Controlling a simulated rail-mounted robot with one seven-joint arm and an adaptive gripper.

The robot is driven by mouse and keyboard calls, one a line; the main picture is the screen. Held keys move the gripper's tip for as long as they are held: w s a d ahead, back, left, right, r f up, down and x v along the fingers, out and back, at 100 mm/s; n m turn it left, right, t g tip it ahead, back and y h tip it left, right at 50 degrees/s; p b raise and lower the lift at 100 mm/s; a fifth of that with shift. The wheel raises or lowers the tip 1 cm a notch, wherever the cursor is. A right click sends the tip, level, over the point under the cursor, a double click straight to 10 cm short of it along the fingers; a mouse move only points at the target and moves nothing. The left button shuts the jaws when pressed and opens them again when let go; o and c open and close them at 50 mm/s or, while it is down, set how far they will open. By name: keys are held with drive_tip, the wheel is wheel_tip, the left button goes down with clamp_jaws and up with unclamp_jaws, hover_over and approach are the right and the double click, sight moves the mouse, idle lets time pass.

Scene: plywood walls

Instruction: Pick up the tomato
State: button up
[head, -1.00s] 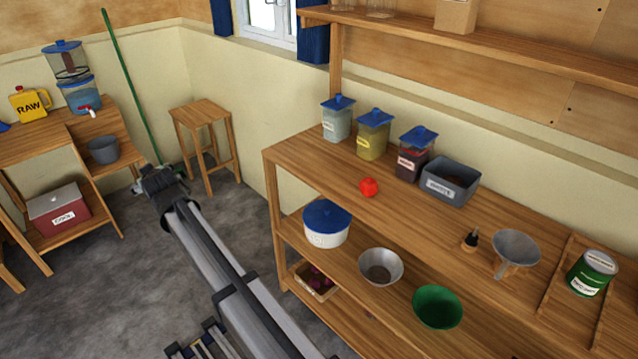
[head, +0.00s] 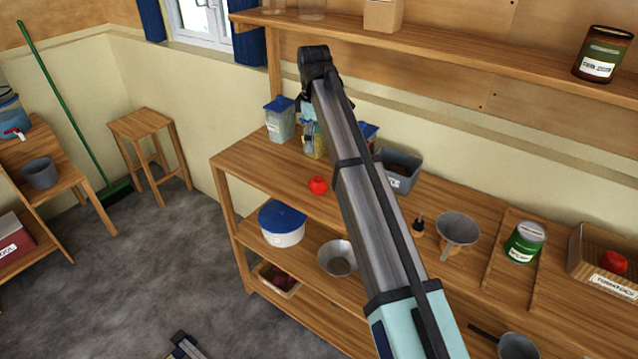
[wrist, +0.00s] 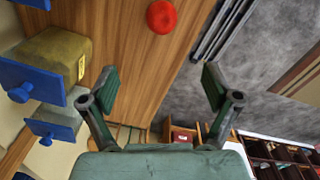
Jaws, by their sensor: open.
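A red tomato (head: 318,185) sits alone on the wooden worktop, near its front edge and left of my arm in the head view. It also shows at the top of the wrist view (wrist: 162,16), beyond the fingertips. My gripper (wrist: 158,87) is open, with its two green fingers spread and nothing between them. It is apart from the tomato. In the head view my gripper is hard to make out against the lidded containers. Another red round item (head: 614,262) lies in a labelled wooden box at the far right.
Blue-lidded containers (head: 280,122) stand at the back of the worktop, one also close on the left in the wrist view (wrist: 52,66). A grey bin (head: 402,168), funnel (head: 457,229) and green can (head: 525,242) stand to the right. An upper shelf (head: 430,42) runs above.

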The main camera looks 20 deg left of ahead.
drive_tip(key=d, duration=0.1)
drive_tip(key=p, duration=0.3)
approach(318, 179)
wheel_tip(318, 179, down, 7)
drive_tip(key=shift+d+r, duration=0.1)
drive_tip(key=shift+r, duration=0.05)
drive_tip(key=shift+f+p, duration=1.3)
drive_tip(key=shift+f, duration=1.35)
drive_tip(key=c, duration=0.8)
